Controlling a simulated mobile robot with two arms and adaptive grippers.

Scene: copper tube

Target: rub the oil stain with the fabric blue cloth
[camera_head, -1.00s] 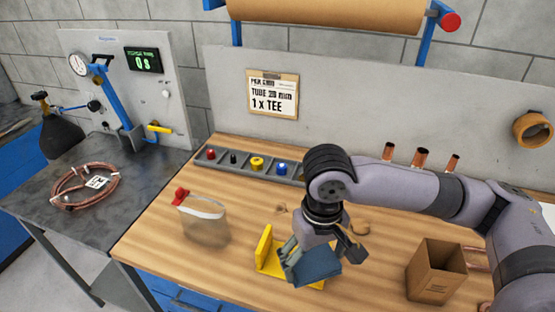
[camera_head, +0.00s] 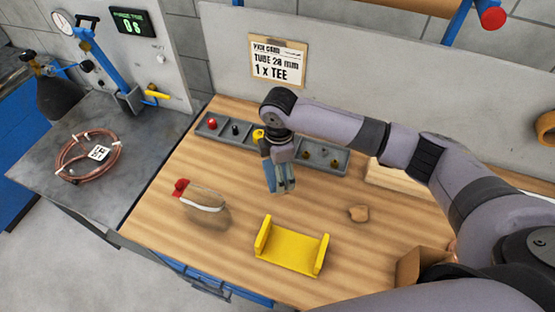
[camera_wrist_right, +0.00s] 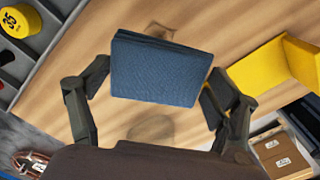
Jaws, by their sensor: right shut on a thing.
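A folded blue cloth (camera_wrist_right: 160,75) is held by my right gripper (camera_wrist_right: 158,95), with a finger at each side of it in the wrist view. In the head view the right gripper (camera_head: 279,180) points down over the wooden bench, just in front of the parts tray, and the cloth (camera_head: 270,178) is partly hidden. A dull brown round patch (camera_wrist_right: 150,127), which looks like the oil stain, lies on the wood below the cloth in the wrist view. Whether the cloth touches the wood I cannot tell. My left gripper is not in view.
A yellow cradle (camera_head: 290,249) stands at the front. The parts tray (camera_head: 330,168) runs behind. A small tan piece (camera_head: 358,213) lies right, and a cardboard box (camera_head: 409,268) stands further right. Bare wood lies between.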

